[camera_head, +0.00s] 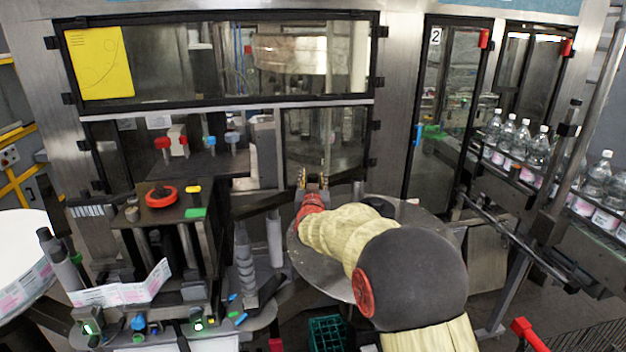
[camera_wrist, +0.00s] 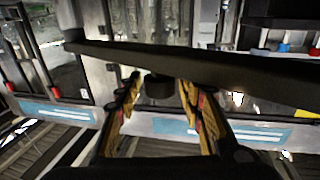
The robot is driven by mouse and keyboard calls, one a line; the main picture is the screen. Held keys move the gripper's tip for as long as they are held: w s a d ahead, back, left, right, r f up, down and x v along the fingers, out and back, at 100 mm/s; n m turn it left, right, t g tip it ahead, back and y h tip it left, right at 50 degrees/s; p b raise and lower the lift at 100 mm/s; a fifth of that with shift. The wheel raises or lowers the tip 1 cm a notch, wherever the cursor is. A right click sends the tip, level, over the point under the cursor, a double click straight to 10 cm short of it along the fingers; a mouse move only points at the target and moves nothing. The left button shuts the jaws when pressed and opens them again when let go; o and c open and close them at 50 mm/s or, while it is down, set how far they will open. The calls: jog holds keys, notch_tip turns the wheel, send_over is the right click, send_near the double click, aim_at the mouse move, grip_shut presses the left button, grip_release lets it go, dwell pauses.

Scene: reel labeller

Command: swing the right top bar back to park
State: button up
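A long dark bar (camera_wrist: 225,72) crosses the wrist view from upper left to right, with a short dark round peg (camera_wrist: 159,87) on its lower side. My gripper (camera_wrist: 159,92) is open, with one finger on each side of the peg. Gaps show between the peg and both fingers. In the head view my gripper (camera_head: 313,180) points at the machine front, below the lower window. A dark bar (camera_head: 265,205) shows just left of it there; my gripper and arm hide part of this area.
A round metal plate (camera_head: 310,262) lies under my arm. The labelling unit with a red knob (camera_head: 161,196) stands to the left. Bottles (camera_head: 537,150) line a conveyor at the right. The glazed door marked 2 (camera_head: 440,110) is behind, to the right.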

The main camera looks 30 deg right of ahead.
grip_shut()
dwell(0.6)
